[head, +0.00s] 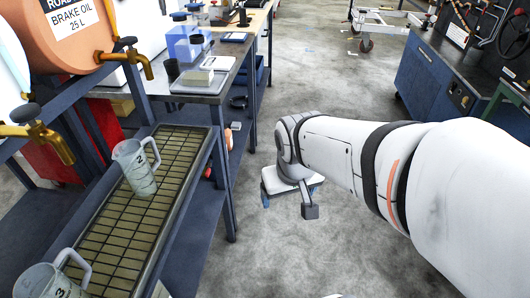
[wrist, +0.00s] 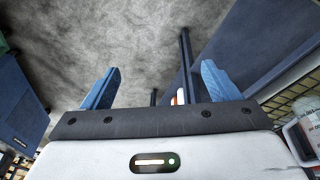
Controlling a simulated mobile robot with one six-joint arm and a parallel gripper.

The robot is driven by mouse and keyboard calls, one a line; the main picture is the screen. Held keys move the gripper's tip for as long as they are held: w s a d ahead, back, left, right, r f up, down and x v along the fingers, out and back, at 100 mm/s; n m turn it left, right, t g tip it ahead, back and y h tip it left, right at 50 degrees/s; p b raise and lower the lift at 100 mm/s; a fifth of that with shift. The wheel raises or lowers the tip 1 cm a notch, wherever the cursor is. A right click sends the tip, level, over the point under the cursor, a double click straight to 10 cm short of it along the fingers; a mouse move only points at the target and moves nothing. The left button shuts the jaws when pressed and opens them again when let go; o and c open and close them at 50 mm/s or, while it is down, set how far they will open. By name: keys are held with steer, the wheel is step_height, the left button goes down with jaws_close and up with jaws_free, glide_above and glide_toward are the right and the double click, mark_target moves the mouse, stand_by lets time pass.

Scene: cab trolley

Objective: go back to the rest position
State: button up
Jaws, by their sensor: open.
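My gripper shows in the wrist view (wrist: 160,88), with its two blue fingers wide apart and nothing between them. In the head view my white arm reaches out from the right over the floor, and the gripper end (head: 292,190) hangs in the aisle, mostly hidden behind the wrist. It is to the right of the blue bench and touches nothing that I can see.
A measuring jug (head: 136,166) stands on the drip grate (head: 180,190); another jug (head: 48,282) is at the lower left. A blue cabinet (head: 432,80) stands right. The concrete floor (head: 325,75) between is clear.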

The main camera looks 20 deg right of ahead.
steer(key=s, duration=0.2)
steer(key=s+a+g, duration=0.1)
steer(key=shift+r, duration=0.25)
steer(key=shift+r, duration=0.1)
